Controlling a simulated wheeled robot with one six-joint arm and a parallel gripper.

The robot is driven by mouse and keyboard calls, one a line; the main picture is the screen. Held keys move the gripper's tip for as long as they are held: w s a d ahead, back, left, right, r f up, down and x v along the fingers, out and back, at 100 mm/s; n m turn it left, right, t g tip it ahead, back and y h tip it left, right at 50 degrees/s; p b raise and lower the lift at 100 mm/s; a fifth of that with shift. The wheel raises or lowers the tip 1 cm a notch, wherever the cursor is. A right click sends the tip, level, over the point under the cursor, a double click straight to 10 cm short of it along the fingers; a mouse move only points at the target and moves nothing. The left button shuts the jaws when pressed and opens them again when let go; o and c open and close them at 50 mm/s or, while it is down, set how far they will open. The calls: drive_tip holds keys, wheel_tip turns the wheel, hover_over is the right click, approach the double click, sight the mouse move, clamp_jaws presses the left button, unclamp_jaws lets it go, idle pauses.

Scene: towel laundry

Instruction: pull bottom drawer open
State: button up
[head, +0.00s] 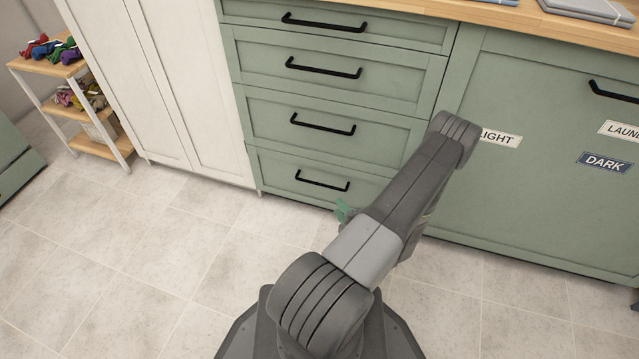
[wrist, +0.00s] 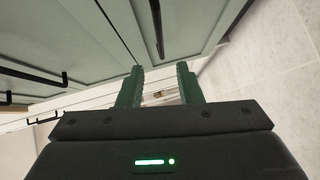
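The bottom drawer (head: 275,181) is the lowest of a stack of green drawers and sits shut, flush with the cabinet front. Its black bar handle (head: 322,184) shows clear in the head view. In the wrist view, a black handle (wrist: 157,28) on the panel nearest the floor lines up with the gap between my fingers, just beyond their tips. My gripper (wrist: 158,75) is open, its green fingers apart and with no handle seen between them. In the head view only a green bit of my gripper (head: 342,210) shows, low and right of the handle; my arm hides the rest.
Three more drawers with black handles (head: 323,124) are above. A white cupboard (head: 165,90) stands left, and a shelf with coloured cloths (head: 50,50) beyond it. A green cabinet with label signs (head: 604,163) is at right. Tiled floor (head: 170,245) in front is clear.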

sight(321, 185)
drive_tip(key=b+x, duration=0.3)
drive_tip(key=x, duration=1)
drive_tip(key=shift+w+a, duration=0.15)
drive_tip(key=shift+w, duration=0.2)
clamp_jaws()
